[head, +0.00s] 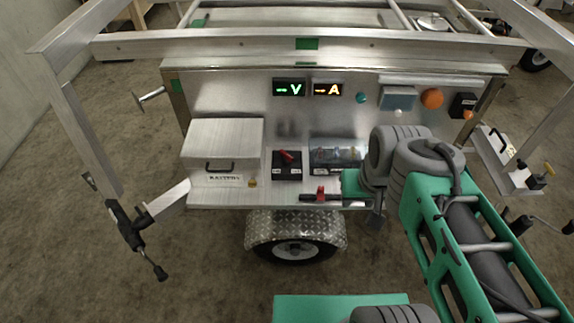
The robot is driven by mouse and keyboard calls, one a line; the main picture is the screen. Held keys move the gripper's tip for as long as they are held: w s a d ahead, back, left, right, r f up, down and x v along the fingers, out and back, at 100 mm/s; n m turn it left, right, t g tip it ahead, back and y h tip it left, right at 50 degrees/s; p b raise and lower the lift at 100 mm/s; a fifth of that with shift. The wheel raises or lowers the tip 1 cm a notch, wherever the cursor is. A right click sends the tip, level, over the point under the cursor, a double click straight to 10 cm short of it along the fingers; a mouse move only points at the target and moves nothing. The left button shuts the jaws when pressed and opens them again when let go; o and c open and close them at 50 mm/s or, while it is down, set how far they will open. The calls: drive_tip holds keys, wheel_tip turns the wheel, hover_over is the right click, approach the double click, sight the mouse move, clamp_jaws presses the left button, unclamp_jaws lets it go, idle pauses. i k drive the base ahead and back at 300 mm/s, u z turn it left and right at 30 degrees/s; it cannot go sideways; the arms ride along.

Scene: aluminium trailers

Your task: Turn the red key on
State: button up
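The red key (287,156) sits on top of a black switch box (287,172) on the trailer's metal panel, a little left of the picture's middle. The key lies slanted across the box. My gripper (309,197) is low in front of the panel's front edge, below and slightly right of the box, and apart from the key. It is dark with a red part on it, and small in this view. I cannot see whether its fingers are open or shut. Nothing hides the key.
Right of the box is a clear-fronted case (337,152) with small knobs. Left is a metal battery box (223,145) with a black handle. Displays (289,88) are above. A metal frame rail (240,45) crosses over the panel. A wheel (296,250) is below.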

sight(287, 157)
drive_tip(key=k, duration=0.65)
drive_tip(key=u, duration=0.75)
drive_tip(key=i, duration=1.35)
drive_tip(key=z, duration=0.75)
